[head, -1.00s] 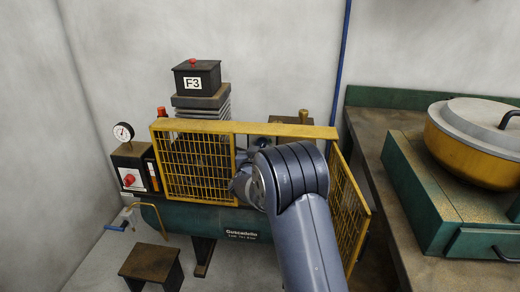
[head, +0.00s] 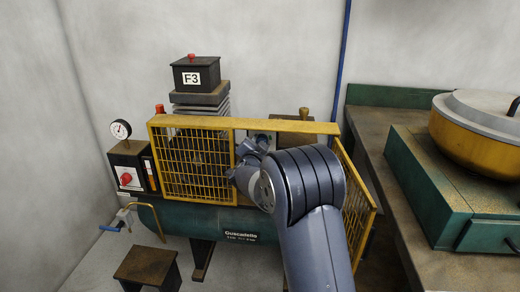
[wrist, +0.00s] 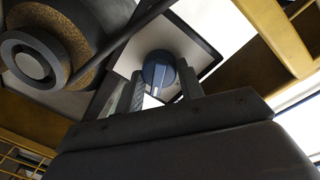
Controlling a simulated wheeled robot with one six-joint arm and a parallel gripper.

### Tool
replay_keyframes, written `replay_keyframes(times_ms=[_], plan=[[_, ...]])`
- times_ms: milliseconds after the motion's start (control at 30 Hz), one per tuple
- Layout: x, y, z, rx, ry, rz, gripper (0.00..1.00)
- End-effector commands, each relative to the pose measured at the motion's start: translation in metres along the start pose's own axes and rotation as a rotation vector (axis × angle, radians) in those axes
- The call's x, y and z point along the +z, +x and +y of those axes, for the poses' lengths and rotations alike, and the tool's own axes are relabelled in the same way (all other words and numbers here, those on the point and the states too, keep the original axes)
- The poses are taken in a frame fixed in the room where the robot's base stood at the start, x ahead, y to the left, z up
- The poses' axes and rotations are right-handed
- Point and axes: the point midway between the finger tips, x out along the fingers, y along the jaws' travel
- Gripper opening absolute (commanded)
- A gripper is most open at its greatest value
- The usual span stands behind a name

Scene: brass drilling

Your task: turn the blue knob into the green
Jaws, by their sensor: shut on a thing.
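The blue knob (wrist: 158,70) is round and dark blue with a raised bar. It sits on a pale plate (wrist: 128,62) with a dark border in the wrist view. My gripper (wrist: 163,88) reaches it from below in that view and is shut on it, one finger on each side. A green mark cannot be made out around the knob. In the head view my arm covers the gripper, and I cannot make out the knob behind the yellow guard (head: 192,160).
The yellow guard frames the compressor above its green tank (head: 190,222). A dark pulley-like wheel (wrist: 33,60) and a dark bar lie left of the knob in the wrist view. A bench (head: 385,190) with a yellow pan (head: 465,150) stands at right.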

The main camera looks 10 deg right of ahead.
Motion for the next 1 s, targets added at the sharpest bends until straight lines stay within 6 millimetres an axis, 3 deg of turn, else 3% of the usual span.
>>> replay_keyframes(times_ms=[400, 933, 967, 1000], plan=[[-0.0002, 0.0000, 0.0012, 0.000, 0.172, -0.013, 0.13], [-0.0006, 0.0000, 0.0011, 0.000, 0.192, -0.016, 0.13], [-0.0006, 0.0000, 0.0011, 0.000, 0.192, -0.016, 0.39], [-0.0005, 0.0000, 0.0010, 0.000, 0.192, -0.016, 0.42]])
